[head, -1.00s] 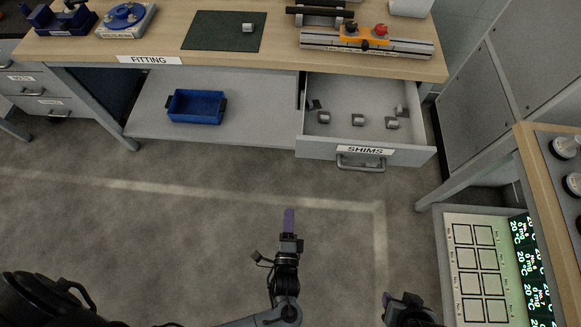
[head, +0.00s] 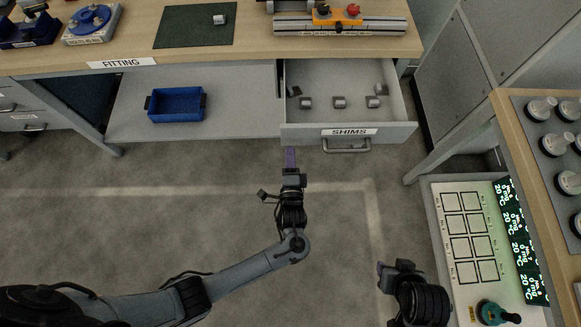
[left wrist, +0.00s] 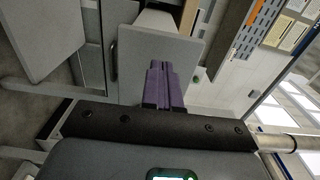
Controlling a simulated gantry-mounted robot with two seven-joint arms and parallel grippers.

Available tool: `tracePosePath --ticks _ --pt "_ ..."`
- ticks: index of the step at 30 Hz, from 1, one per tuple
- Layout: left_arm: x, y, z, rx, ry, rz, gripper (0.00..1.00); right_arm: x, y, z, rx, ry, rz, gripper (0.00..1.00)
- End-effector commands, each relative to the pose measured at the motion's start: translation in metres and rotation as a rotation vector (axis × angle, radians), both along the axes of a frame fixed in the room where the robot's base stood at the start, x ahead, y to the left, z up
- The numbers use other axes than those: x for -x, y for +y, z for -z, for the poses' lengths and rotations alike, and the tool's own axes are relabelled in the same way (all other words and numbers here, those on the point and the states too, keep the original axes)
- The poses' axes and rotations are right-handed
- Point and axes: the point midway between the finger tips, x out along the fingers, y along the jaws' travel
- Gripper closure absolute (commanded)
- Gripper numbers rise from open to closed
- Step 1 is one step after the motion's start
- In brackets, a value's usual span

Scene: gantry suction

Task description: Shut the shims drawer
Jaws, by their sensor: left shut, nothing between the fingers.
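The shims drawer (head: 292,133) is pulled out from the bench's right side, with its SHIMS label (head: 349,132) and bar handle (head: 347,146) at the front. Several small metal parts lie inside. My left gripper (head: 290,158) is shut and empty, its purple fingers together, just in front of the lower left part of the drawer front. I cannot tell whether they touch. In the left wrist view the fingers (left wrist: 163,88) point at a grey panel (left wrist: 160,45). My right gripper (head: 384,270) is low at the right, its jaws unclear.
A blue bin (head: 176,104) sits on the shelf left of the drawer. A slide fixture (head: 340,22) stands on the bench top. A side bench (head: 520,120) with knobs and a panel of square pads (head: 470,235) are at the right. The floor before the drawer is clear.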

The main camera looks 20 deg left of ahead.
Motion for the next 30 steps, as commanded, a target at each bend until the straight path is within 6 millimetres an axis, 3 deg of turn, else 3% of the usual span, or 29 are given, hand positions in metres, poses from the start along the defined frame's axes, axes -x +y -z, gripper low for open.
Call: tracePosePath --ticks 9,30 --pt "-0.028 0.011 0.001 0.000 0.000 0.000 1.00 0.000 0.001 0.008 -0.003 -0.001 0.001 0.57" --pt "-0.032 0.017 -0.001 0.000 0.001 -0.001 1.00 -0.001 0.003 0.003 -0.011 -0.002 0.007 0.57"
